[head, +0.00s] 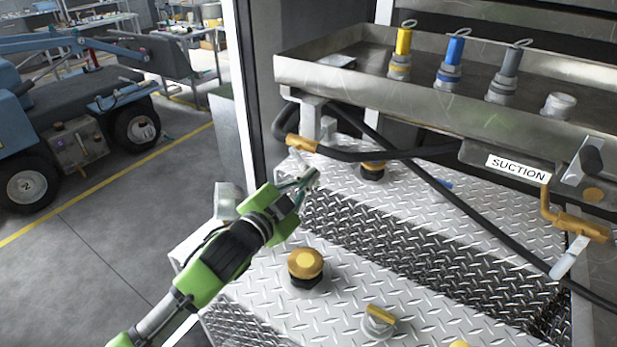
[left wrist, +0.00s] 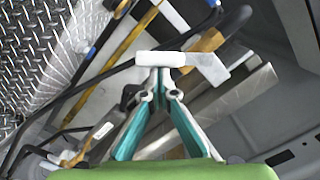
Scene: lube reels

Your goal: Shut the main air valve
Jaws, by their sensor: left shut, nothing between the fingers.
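My left gripper (head: 310,179) is shut and empty, just below the brass valve body (head: 302,143) on the black hose under the metal tray. In the left wrist view the closed fingertips (left wrist: 160,60) are close to this brass body (left wrist: 207,41) and a pale flat lever (left wrist: 209,67) beside it. I cannot tell whether they touch. No label marks it as the main air valve. A second brass valve (head: 580,226) with a pale lever (head: 569,258) is at the right, near the SUCTION label (head: 518,168). My right gripper is not in view.
The metal tray (head: 450,118) overhangs the hoses and holds yellow, blue and grey capped fittings. Diamond-plate tank tops (head: 350,270) with a brass cap (head: 306,263) lie below. A door-frame post (head: 245,100) stands left of the tray. Open floor (head: 110,230) is at left.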

